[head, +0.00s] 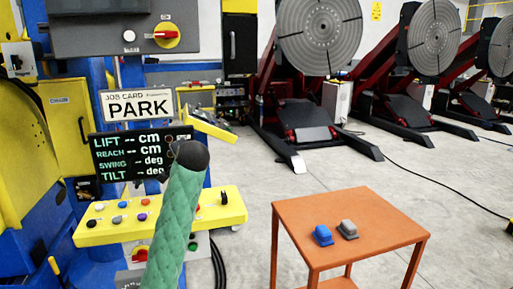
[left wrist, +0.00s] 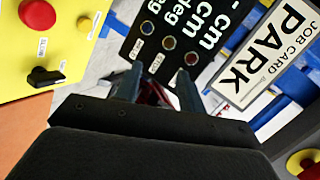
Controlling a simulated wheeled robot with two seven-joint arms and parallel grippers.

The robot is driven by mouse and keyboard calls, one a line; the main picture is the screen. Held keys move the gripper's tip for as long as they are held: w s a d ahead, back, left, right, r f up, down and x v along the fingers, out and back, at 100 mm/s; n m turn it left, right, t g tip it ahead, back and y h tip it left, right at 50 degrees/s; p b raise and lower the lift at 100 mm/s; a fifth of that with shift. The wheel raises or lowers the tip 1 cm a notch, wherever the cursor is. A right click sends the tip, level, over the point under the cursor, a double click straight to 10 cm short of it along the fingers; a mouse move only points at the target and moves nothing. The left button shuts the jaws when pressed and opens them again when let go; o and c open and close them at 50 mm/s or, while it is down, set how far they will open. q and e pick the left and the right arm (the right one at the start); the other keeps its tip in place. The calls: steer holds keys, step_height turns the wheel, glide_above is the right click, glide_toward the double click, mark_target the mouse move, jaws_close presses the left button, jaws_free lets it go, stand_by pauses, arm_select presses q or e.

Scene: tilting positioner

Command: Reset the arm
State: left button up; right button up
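A yellow control console (head: 160,219) with several coloured buttons and a black switch stands at the left in the head view. Above it a black display (head: 110,158) reads LIFT, REACH, SWING and TILT with dashes. A job card (head: 138,104) reads PARK. The left wrist view shows the job card (left wrist: 262,55), the display (left wrist: 205,25), a red button (left wrist: 38,14) and a black switch (left wrist: 47,75). My left gripper (left wrist: 158,88) has its two fingers apart, with nothing seen held between them. My green-sleeved arm hides part of the console in the head view. My right gripper is out of view.
An orange table (head: 390,225) at the lower right carries a blue block (head: 323,236) and a grey block (head: 348,229). A grey box (head: 90,38) has a red and yellow rotary switch (head: 167,36). Several positioners with round grey plates (head: 318,30) stand behind. Cables cross the open floor.

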arm_select(q)
steer(key=s+f+n+g+h, duration=0.1)
steer(key=s+f, duration=0.6)
steer(key=f, duration=0.4)
steer(key=s+d+f+n+g+h, duration=0.1)
steer(key=s+f+g, duration=0.1)
steer(key=s+f, duration=0.75)
steer(key=s+f+n+g+h, duration=0.15)
steer(key=s+f, duration=0.35)
steer(key=f, duration=0.8)
steer(key=s+d+f+n+g+h, duration=0.1)
steer(key=s+f, duration=0.3)
steer(key=s, duration=0.7)
steer(key=s+f+n+g+h, duration=0.15)
steer(key=s+f, duration=0.25)
steer(key=s, duration=0.6)
steer(key=s+d+f+n+g+h, duration=0.1)
steer(key=s+f, duration=0.4)
steer(key=s, duration=0.6)
steer(key=s+d+f+g, duration=0.1)
steer(key=s+d+f, duration=0.1)
steer(key=f, duration=1.3)
steer(key=s+d+f+g, duration=0.1)
steer(key=s+d+f, duration=0.1)
steer(key=f, duration=1.4)
steer(key=shift+d+g, duration=0.4)
steer(key=shift+d, duration=0.05)
